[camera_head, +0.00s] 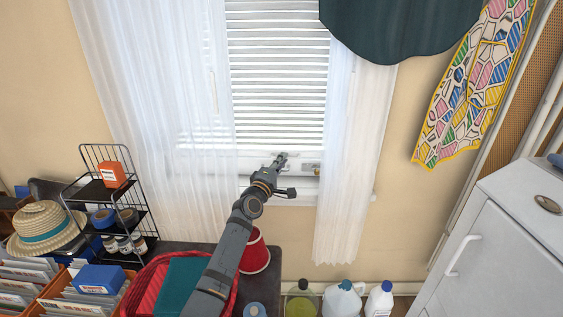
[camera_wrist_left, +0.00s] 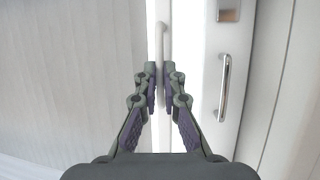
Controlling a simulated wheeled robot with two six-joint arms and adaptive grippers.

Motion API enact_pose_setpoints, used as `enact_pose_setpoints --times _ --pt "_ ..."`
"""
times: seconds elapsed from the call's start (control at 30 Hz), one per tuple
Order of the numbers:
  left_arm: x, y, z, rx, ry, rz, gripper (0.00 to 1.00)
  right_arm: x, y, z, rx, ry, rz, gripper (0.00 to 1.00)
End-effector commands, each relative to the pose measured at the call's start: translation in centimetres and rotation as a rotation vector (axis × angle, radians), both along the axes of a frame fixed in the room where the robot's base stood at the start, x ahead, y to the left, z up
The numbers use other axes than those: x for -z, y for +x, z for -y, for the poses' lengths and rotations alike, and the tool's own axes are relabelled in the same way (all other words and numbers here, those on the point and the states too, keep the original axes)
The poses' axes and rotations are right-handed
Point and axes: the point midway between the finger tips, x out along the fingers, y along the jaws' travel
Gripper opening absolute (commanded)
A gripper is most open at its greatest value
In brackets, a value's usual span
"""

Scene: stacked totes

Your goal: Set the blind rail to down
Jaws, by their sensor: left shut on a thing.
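The white slatted blind (camera_head: 277,80) covers the window down to its pale bottom rail (camera_head: 250,152) low in the frame, just above the sill. My left gripper (camera_head: 281,160) is at this rail in the head view. In the left wrist view, my left gripper (camera_wrist_left: 160,85) is shut on a white bar handle (camera_wrist_left: 161,42), whose upper end shows beyond the fingertips. My right gripper is not in view.
A silver handle (camera_wrist_left: 223,88) is right of the fingers in the wrist view. Sheer curtains (camera_head: 352,150) hang on both sides of the window. A red lampshade-like cup (camera_head: 255,252), a wire rack (camera_head: 110,200) and several bottles (camera_head: 342,298) stand below.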

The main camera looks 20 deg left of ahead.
Motion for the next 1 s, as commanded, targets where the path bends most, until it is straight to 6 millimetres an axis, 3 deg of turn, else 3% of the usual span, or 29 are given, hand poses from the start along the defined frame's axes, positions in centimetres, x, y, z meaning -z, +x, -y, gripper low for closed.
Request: enact_pose_setpoints --times 0.27,0.3,0.43,0.77,0.87,1.0 --pt "0.1 0.0 0.0 0.000 0.000 -0.001 0.00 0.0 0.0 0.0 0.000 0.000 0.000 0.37" --pt "0.1 0.0 0.0 0.000 0.000 -0.001 0.13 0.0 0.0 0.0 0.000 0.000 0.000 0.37" --pt "0.0 0.0 0.0 0.000 0.000 -0.001 0.30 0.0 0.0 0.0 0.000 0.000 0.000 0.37" --pt "0.1 -0.3 0.0 0.000 0.000 -0.001 0.30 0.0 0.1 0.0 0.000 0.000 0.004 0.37" --pt "0.4 -1.4 -0.2 -0.001 0.003 -0.002 0.30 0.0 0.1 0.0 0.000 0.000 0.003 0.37" --pt "1.0 -4.7 -0.6 0.000 0.004 -0.003 0.30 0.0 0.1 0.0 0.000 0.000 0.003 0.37"
